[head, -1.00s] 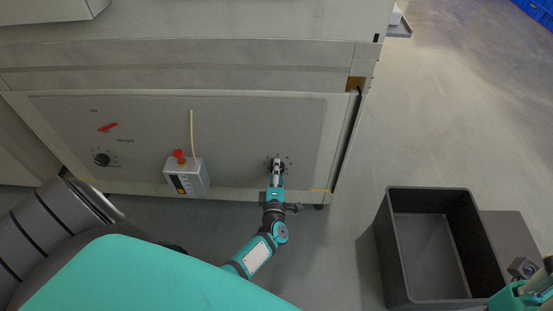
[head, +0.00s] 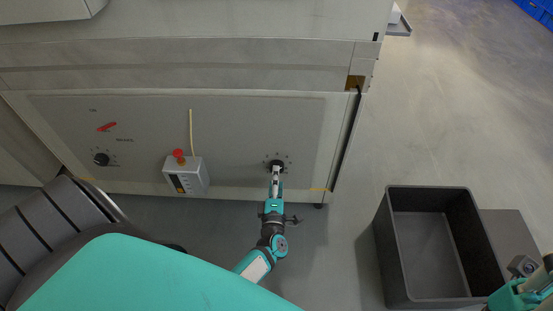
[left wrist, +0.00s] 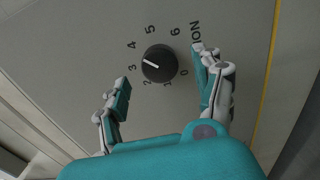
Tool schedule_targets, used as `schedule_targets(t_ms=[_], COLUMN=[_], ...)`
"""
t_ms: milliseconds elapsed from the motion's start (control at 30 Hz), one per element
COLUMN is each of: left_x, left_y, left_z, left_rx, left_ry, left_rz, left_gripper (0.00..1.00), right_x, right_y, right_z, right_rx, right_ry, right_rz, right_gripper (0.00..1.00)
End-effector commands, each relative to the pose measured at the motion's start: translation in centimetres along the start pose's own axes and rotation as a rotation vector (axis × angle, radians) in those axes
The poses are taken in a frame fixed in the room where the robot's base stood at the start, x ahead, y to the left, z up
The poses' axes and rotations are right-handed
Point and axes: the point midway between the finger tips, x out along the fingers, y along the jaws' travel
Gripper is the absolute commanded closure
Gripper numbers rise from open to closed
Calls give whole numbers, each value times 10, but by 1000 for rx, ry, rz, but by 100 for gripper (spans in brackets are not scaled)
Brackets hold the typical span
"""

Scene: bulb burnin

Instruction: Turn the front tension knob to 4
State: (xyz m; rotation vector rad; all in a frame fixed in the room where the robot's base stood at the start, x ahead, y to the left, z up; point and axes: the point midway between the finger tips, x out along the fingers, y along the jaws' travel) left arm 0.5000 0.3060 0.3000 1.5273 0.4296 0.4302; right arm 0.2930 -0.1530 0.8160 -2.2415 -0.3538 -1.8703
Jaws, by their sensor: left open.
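The front tension knob (head: 277,165) is a round black knob at the right of the grey panel. In the left wrist view the same knob (left wrist: 159,66) shows a white pointer line aimed left and slightly up, between the printed 3 and 4. My left gripper (head: 276,175) is just in front of it. In the left wrist view its fingers are open, one on each side of the knob, apart from it and holding nothing. Part of my right arm (head: 518,296) shows at the bottom right corner; its finger state is unclear.
On the same panel are another black knob (head: 101,159), a red lever (head: 107,127), and a grey box (head: 187,177) with a red button (head: 178,154). A dark open bin (head: 389,245) stands on the floor at the right. Floor between panel and bin is clear.

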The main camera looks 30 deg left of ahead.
Motion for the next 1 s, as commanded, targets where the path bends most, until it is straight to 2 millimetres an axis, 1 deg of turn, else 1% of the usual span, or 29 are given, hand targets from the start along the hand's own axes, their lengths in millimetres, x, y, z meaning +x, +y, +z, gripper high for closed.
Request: schedule_targets(t_ms=[33,200,300,400,567,1000], left_x=[-13,-48,-64,-74,-80,-80], left_y=[-2,-1,-1,0,0,0], left_z=[0,0,0,0,1,1], left_rx=[0,0,0,0,0,0], left_ry=[0,-1,0,0,-1,-1], left_rz=[-4,-3,-2,-1,0,0], left_gripper=[32,32,32,32,32,32], right_x=[0,0,0,0,0,0], right_y=[0,0,0,0,0,0], right_z=[0,0,0,0,0,0], right_rx=[0,1,1,1,1,1], right_ry=[0,-1,-1,-1,-1,-1], right_rz=[0,0,0,0,0,0], right_gripper=[100,100,100,100,100,100])
